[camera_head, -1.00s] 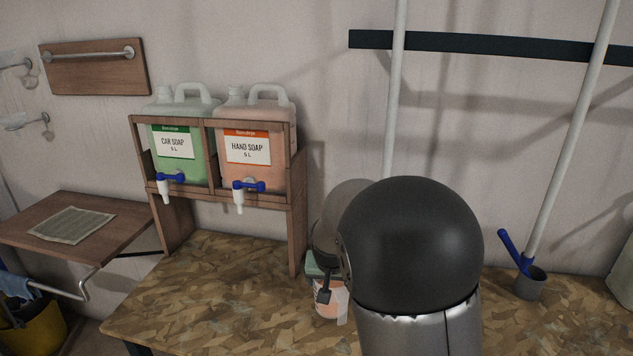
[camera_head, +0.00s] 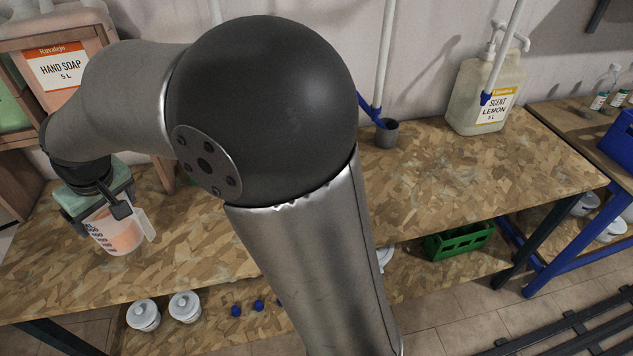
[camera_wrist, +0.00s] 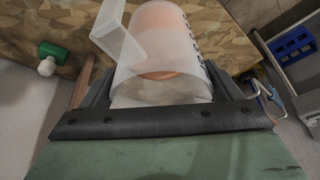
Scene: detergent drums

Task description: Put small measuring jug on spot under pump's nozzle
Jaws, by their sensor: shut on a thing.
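The small measuring jug (camera_head: 118,238) is translucent with dark markings and a pale handle, and orange-pink shows through its wall. My gripper (camera_head: 112,208) is shut on it at the left of the bench, beside the soap rack. In the wrist view the jug (camera_wrist: 165,45) sits between the two dark fingers of my gripper (camera_wrist: 160,88). The pump (camera_head: 492,45) tops a pale canister labelled Scent Lemon (camera_head: 485,92) at the back right of the bench. Its nozzle (camera_head: 525,43) points right. I cannot make out a marked spot beneath it. The jug is far from the pump.
A grey cup (camera_head: 386,133) with a blue-ended pole stands at the bench's back, between jug and canister. My arm covers the middle of the view. The bench top (camera_head: 440,185) is clear in front of the canister. A green crate (camera_head: 460,242) sits on the lower shelf.

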